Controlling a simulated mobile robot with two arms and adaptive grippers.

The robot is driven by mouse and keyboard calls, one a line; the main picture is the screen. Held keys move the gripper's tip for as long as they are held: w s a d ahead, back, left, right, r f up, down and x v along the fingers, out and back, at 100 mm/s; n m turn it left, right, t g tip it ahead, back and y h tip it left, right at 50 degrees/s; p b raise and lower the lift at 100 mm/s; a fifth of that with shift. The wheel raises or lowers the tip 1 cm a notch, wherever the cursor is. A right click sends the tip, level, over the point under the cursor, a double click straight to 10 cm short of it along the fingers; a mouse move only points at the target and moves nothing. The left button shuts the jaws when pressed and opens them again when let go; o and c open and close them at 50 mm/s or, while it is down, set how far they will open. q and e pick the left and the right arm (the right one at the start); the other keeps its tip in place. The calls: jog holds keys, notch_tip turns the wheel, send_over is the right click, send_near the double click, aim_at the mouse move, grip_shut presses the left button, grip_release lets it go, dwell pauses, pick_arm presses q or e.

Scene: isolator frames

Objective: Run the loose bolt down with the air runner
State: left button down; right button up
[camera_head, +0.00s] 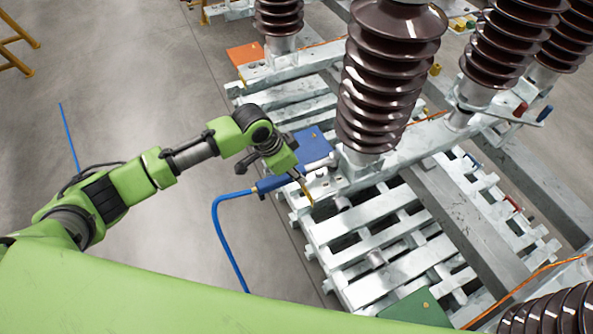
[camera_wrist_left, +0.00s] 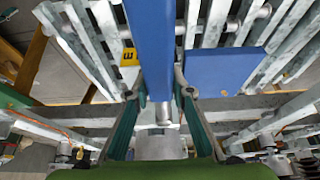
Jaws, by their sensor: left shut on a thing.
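My left gripper (camera_head: 296,180) is shut on the blue air runner (camera_head: 268,184), over the near edge of the galvanised frame. In the left wrist view the runner's long blue body (camera_wrist_left: 150,45) lies between the two fingers (camera_wrist_left: 158,100). A blue hose (camera_head: 216,222) curves from the runner's left end down toward the floor. A short grey metal cylinder (camera_wrist_left: 163,113) shows between the fingers in the wrist view. I cannot pick out the loose bolt for certain; the gripper and runner hide part of the frame there. My right gripper is not in view.
Tall brown ribbed insulators (camera_head: 380,85) stand on the frame just right of the gripper. A blue plate (camera_head: 310,146) lies behind it. Slatted grey pallets (camera_head: 365,243) and a green plate (camera_head: 405,311) lie in front. Bare concrete floor (camera_head: 130,80) is at left.

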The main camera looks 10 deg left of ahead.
pick_arm(q)
jog(key=shift+f+p, duration=0.15)
jog(key=shift+p, duration=0.45)
dwell(1.5)
dwell(0.4)
notch_tip(320, 180, up, 7)
jog(key=p, duration=0.7)
jog(key=shift+p, duration=0.35)
